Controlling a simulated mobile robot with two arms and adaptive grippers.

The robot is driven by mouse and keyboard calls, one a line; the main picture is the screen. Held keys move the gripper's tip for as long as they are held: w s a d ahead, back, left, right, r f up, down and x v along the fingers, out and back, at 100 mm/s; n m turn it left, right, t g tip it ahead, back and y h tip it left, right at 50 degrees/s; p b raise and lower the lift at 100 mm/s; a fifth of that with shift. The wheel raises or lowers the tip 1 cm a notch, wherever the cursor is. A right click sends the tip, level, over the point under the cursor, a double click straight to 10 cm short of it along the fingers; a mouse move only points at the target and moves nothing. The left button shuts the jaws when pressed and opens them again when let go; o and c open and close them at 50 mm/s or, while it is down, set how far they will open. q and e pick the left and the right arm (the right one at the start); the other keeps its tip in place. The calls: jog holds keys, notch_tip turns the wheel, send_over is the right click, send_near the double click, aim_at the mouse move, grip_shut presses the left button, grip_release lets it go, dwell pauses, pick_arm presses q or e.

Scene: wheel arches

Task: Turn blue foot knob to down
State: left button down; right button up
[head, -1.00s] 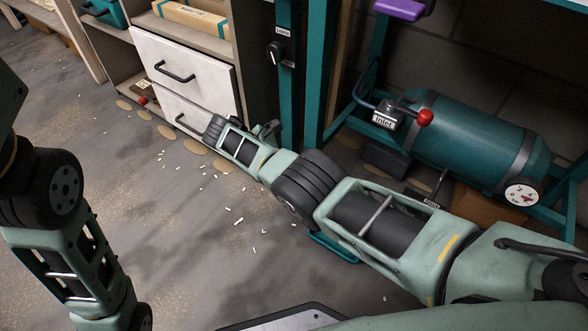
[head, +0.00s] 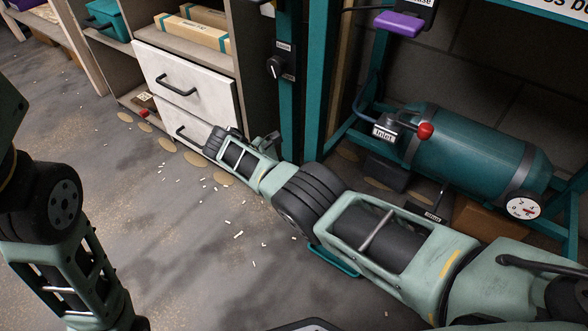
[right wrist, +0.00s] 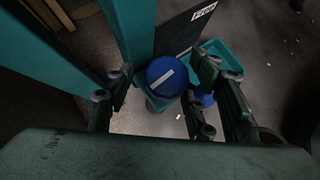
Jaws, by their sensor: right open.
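The blue foot knob (right wrist: 167,77) shows in the right wrist view as a round blue cap with a white bar across its face, slanting up to the right. It sits beside a teal post (right wrist: 130,30). My right gripper (right wrist: 164,84) is open, with one dark finger left of the knob and the other right of it. I cannot tell whether either finger touches it. In the head view my right arm reaches to the foot of the teal frame, and the knob cannot be made out there. My left arm is at the left edge, its gripper out of view.
A dark plate labelled "Free" (right wrist: 203,11) is behind the knob. In the head view a teal tank (head: 470,150) with a red-knobbed valve (head: 425,131) stands right of the post. White drawers (head: 190,80) stand left. Small white bits litter the open floor.

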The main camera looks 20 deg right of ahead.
notch_tip(320, 180, up, 8)
jog(key=shift+w+f, duration=0.1)
jog(key=shift+a+r, duration=0.15)
jog(key=shift+r, duration=1)
